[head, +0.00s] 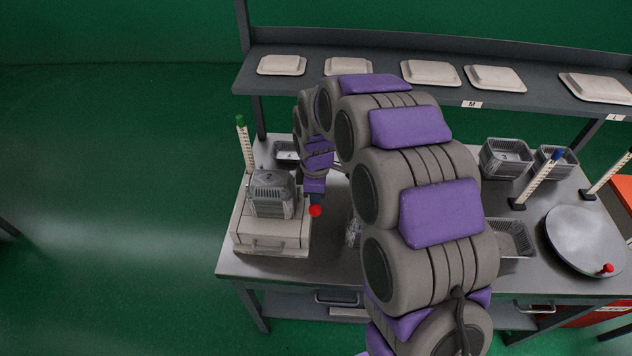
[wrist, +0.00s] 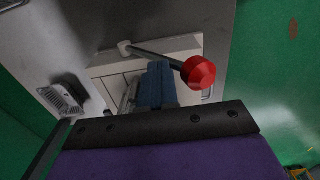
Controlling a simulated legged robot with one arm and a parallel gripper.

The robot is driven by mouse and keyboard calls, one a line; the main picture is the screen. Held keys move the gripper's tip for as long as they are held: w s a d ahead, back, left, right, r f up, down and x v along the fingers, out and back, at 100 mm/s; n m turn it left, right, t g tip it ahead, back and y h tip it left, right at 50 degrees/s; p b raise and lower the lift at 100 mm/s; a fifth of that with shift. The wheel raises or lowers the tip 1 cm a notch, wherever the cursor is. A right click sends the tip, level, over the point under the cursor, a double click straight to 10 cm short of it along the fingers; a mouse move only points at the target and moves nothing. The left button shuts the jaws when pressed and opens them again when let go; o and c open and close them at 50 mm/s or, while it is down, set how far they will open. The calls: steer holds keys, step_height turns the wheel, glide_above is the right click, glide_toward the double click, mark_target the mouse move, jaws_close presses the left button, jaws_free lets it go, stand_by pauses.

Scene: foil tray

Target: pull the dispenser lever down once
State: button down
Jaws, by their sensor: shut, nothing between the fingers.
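The dispenser (head: 252,238) is a beige box at the left end of the steel table, with a grey ribbed piece (head: 272,195) on top. Its lever ends in a red knob (head: 315,211) at the box's right side. In the wrist view the lever is a thin dark rod (wrist: 152,54) running to the large faceted red knob (wrist: 198,72). My gripper (wrist: 158,72) is shut and empty. Its blue fingertips lie by the rod, just left of the knob; I cannot tell whether they touch. In the head view my arm partly hides the lever.
Foil trays (head: 506,157) stand on the table to the right, near a round metal plate (head: 585,240) with a red knob. Upright scales (head: 540,178) stand nearby, and one (head: 244,143) stands behind the dispenser. A shelf (head: 390,94) with several lidded packs runs behind.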

steer(key=w+r+p, duration=0.3)
steer(key=w+r, duration=0.1)
steer(key=w, duration=0.2)
steer(key=shift+w+p, duration=0.35)
steer(key=shift+w, duration=0.05)
steer(key=shift+d, duration=0.1)
step_height(320, 180, up, 9)
steer(key=p, duration=0.4)
stand_by(0.6)
stand_by(0.3)
steer(key=s+d+r+m+b, duration=0.1)
steer(key=s+d+r+m, duration=0.4)
steer(key=s, duration=0.5)
steer(key=s+d+m, duration=0.3)
steer(key=s+m, duration=0.1)
steer(key=s, duration=0.6)
steer(key=s+d+m+g+b, duration=0.1)
steer(key=s+d+m, duration=0.3)
steer(key=s, duration=0.7)
steer(key=s+d+m+b, duration=0.1)
steer(key=s+d+m, duration=0.3)
steer(key=s, duration=0.6)
steer(key=shift+s+d+r+m+g, duration=0.2)
steer(key=shift+m+g, duration=0.1)
steer(key=shift+g, duration=0.1)
